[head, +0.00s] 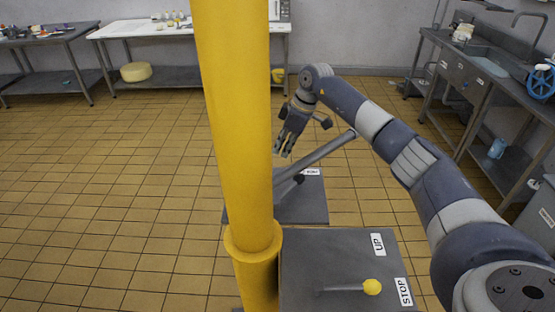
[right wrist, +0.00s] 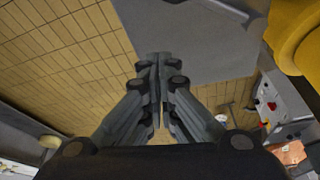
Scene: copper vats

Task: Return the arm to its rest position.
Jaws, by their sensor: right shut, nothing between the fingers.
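My right arm (head: 400,150) comes in from the right in the head view and bends over toward the yellow post. My right gripper (head: 287,148) hangs fingers down, just right of the post, above and behind a grey lever box. In the right wrist view the fingers of this gripper (right wrist: 159,90) are together with nothing between them. My left gripper is not in view.
A thick yellow post (head: 238,130) stands in front. A grey box (head: 340,250) with UP and STOP labels carries a yellow-knobbed lever (head: 372,287). A long grey lever (head: 325,150) rises beside the gripper. Steel sinks (head: 485,70) stand right; tiled floor (head: 110,190) is open left.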

